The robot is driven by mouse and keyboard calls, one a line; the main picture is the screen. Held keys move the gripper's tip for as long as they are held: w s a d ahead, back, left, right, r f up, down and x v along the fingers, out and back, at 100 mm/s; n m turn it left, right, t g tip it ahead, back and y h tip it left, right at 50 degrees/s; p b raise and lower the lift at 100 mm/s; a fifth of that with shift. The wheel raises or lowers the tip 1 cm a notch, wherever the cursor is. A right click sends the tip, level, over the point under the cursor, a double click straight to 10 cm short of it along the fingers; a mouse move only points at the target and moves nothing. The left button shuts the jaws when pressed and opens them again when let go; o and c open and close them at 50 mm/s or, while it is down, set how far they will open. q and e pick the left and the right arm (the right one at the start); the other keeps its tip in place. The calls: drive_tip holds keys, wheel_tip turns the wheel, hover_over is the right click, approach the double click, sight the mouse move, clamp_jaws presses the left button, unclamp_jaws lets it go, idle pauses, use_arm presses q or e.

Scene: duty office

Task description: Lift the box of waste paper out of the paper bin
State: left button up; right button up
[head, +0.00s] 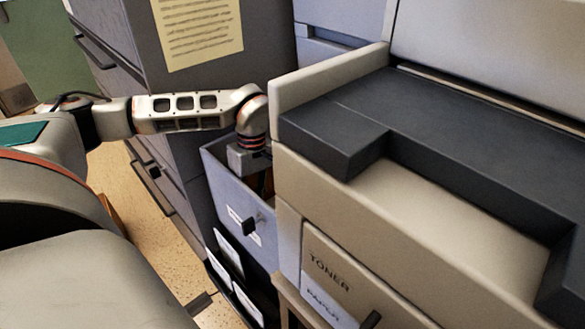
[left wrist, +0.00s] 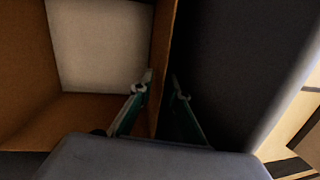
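The paper bin (head: 222,190) is a blue-grey, open-topped container between the dark cabinet and the printer. My left arm reaches down into it in the head view, where the bin wall and printer hide the fingers. A sliver of the brown box (head: 268,184) shows inside. In the left wrist view, the brown box (left wrist: 28,85) is open at the top, with white paper (left wrist: 100,45) inside. My left gripper (left wrist: 161,77) has one finger inside the box and one outside, closed in on its wall. The dark bin interior (left wrist: 225,60) is beside it. My right gripper is not in view.
The beige printer (head: 450,195) stands close along the bin's right side. A dark filing cabinet (head: 115,45) with a yellow notice (head: 198,30) stands behind. Black label holders or trays (head: 235,285) are below the bin. Speckled floor (head: 135,200) shows at left.

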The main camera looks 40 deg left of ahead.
use_arm(q)
clamp_jaws()
drive_tip(key=shift+s+r, duration=0.1)
drive_tip(key=shift+r, duration=0.05)
